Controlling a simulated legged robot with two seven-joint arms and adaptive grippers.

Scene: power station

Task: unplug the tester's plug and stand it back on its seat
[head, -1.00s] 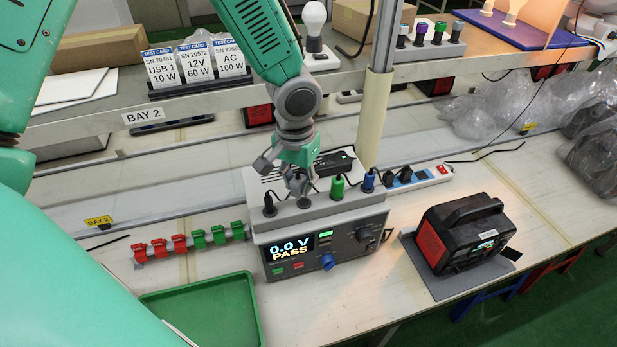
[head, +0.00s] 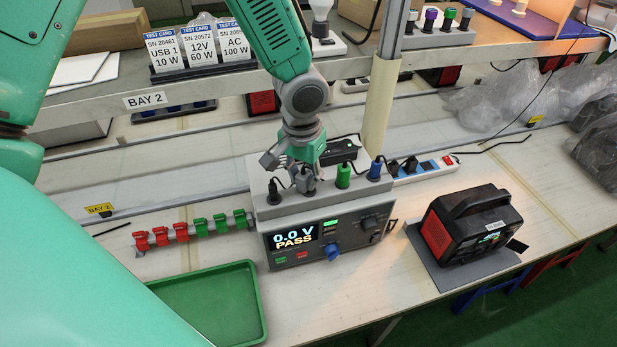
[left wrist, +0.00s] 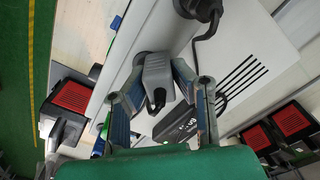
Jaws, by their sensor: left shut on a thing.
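The tester (head: 330,238) is a grey box on the bench with "0.0 V PASS" on its display. A row of plugs stands along its top: black (head: 274,192), green (head: 343,176) and blue (head: 375,169). My left gripper (head: 302,176) is at this row, between the black and green plugs, shut on a grey plug (head: 307,186). In the left wrist view the grey plug (left wrist: 158,74) sits between the two fingers, its tip at a round dark seat. I cannot tell whether it is fully seated. My right gripper is not in view.
The black and red power station (head: 470,228) stands on a grey mat to the right. A green tray (head: 258,300) lies front left, near red and green clips (head: 190,233). A power strip (head: 425,168) lies behind right. A shelf with test cards (head: 200,48) and a post (head: 380,105) stand behind.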

